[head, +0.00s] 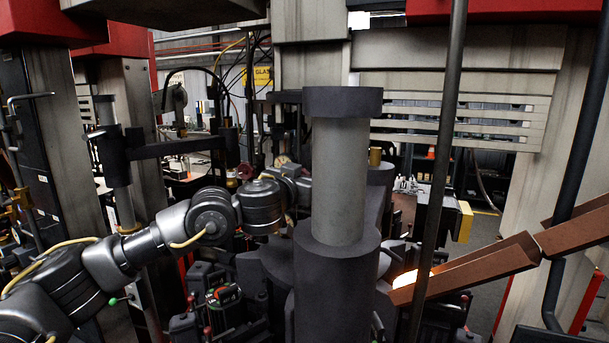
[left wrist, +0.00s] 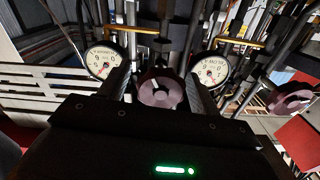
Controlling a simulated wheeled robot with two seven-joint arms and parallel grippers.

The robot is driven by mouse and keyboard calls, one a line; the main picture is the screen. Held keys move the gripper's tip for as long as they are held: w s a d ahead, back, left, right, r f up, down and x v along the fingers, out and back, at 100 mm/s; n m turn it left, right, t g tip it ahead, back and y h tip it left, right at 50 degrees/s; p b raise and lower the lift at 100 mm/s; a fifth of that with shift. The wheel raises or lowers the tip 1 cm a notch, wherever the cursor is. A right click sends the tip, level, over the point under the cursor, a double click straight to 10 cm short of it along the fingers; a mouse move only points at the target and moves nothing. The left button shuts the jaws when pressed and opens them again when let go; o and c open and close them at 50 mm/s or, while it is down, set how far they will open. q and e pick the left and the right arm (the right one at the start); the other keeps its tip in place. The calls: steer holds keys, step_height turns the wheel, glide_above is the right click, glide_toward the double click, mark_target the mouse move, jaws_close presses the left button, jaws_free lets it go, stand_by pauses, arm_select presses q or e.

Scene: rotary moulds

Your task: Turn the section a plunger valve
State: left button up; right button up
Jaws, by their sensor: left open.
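In the left wrist view, a dusky red round valve handwheel (left wrist: 161,92) faces me on a dark stem. My left gripper (left wrist: 160,88) is open, with one finger on each side of the wheel. I cannot tell whether the fingers touch it or how deep it sits between them. In the head view my left arm reaches in from the left, and its wrist end is at the thick grey column, where the fingers cannot be made out. A small red handwheel (head: 245,170) shows behind the arm there. My right gripper is in neither view.
Two round white gauges flank the valve, one left (left wrist: 103,60) and one right (left wrist: 210,69). Another dusky red wheel (left wrist: 290,98) is at the right. In the head view the grey column (head: 340,180) stands close right of my wrist, and a brown chute (head: 475,270) glows at its lower end.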

arm_select(q)
steer(key=c, duration=1)
steer(key=shift+d+f+m+b, duration=0.1)
steer(key=shift+m+b, duration=3.5)
steer(key=shift+m, duration=1.4)
steer(key=o, duration=1)
